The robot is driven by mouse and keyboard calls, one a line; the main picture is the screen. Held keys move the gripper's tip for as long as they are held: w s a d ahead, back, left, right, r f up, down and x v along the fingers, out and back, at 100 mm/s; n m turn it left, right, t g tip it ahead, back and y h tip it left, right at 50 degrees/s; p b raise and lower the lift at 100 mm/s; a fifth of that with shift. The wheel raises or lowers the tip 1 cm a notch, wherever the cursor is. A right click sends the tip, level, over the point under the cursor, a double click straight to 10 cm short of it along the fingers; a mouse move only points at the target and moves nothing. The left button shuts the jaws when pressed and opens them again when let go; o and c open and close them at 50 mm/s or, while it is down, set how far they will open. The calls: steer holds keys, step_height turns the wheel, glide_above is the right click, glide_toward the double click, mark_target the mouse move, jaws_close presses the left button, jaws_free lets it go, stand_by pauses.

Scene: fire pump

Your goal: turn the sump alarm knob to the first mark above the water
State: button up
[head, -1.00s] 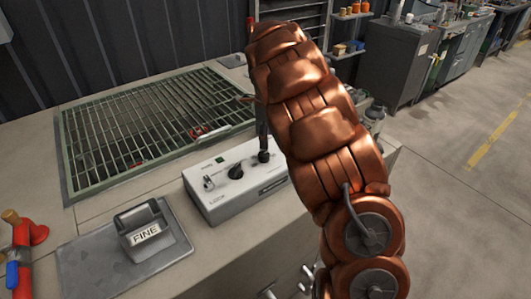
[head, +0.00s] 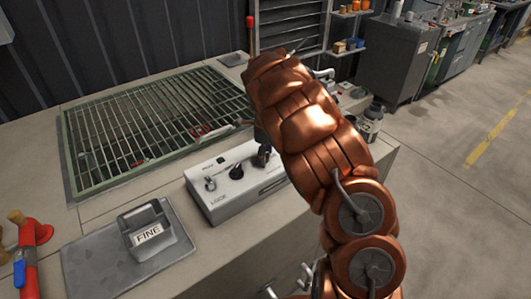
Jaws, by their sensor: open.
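A pale control box (head: 236,203) sits on the bench beside the sump grating (head: 150,135). My gripper (head: 264,156) is a small dark shape over the box's right end, open, largely hidden by my copper arm. I cannot tell whether it touches a control there. The water and its marks cannot be made out.
A grey block marked FINE (head: 147,232) stands on a grey plate at the front left. A red and blue valve fitting (head: 28,255) is at the left edge. Dark fittings (head: 370,122) stand behind my arm. Open floor lies to the right.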

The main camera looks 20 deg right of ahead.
steer(key=c, duration=1.1)
steer(key=shift+c, duration=0.2)
